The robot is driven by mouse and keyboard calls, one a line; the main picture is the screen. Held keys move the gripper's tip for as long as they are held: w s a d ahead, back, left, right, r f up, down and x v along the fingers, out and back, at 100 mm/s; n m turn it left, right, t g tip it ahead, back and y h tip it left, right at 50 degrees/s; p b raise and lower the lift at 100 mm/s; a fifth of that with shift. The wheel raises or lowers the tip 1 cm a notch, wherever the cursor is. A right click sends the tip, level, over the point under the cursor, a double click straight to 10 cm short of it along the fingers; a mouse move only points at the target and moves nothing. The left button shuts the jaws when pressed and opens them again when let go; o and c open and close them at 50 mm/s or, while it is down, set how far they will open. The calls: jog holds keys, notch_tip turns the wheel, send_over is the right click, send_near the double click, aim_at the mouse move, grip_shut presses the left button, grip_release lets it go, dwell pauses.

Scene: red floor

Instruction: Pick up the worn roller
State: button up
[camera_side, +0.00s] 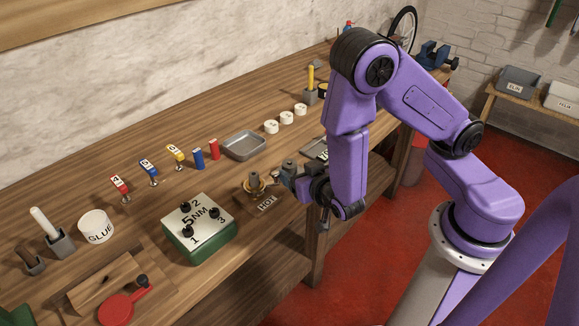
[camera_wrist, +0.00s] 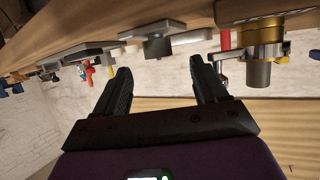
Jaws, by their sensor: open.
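I cannot tell for certain which thing is the worn roller. My gripper (camera_side: 284,178) is low at the front edge of the wooden bench, beside a brass-coloured part (camera_side: 254,185) on a plate marked HOT. A small grey cylindrical part (camera_side: 289,166) shows just behind the gripper. In the wrist view the two dark fingers of my gripper (camera_wrist: 160,82) are spread, with nothing between them. There the brass part (camera_wrist: 258,45) with a grey cylinder (camera_wrist: 258,73) is to the right of the fingers, and a grey block (camera_wrist: 160,46) is above the gap. The bench appears upside down.
A green box marked 5NM (camera_side: 199,229) with black knobs stands left of the HOT plate. Clear bench lies between the tray and the HOT plate.

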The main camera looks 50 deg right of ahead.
aim_at(292, 167)
jog(key=x, duration=0.4)
jog(key=shift+s+d+f, duration=0.15)
jog(key=shift+s+f, duration=0.05)
jog(key=shift+w+d+f, duration=0.15)
jog(key=shift+w+f, duration=0.1)
jog(key=shift+w, duration=0.35)
jog(key=shift+c, duration=0.3)
jog(key=c, duration=1.1)
jog(key=shift+r, duration=0.2)
